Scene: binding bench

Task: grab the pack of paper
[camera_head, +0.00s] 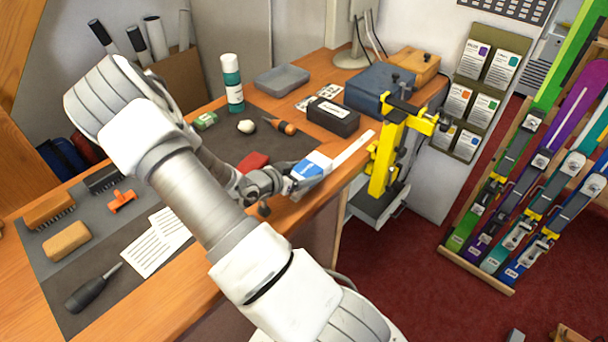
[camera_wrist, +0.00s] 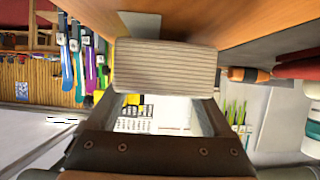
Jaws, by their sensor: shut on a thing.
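The pack of paper (camera_head: 313,166) is a small white and blue block near the front edge of the bench in the head view. In the wrist view the pack (camera_wrist: 165,67) shows as a beige block with fine lines like stacked sheet edges, across the fingertips. My gripper (camera_head: 288,183) is shut on the pack, at its left end in the head view. The gripper also shows in the wrist view (camera_wrist: 165,98). Whether the pack touches the bench top I cannot tell.
A white ruler-like strip (camera_head: 353,148) lies just right of the pack. A red block (camera_head: 252,162) and an orange-handled tool (camera_head: 281,125) lie behind. A black box (camera_head: 332,116) and a yellow clamp stand (camera_head: 384,160) are to the right. Open floor (camera_head: 400,285) lies in front.

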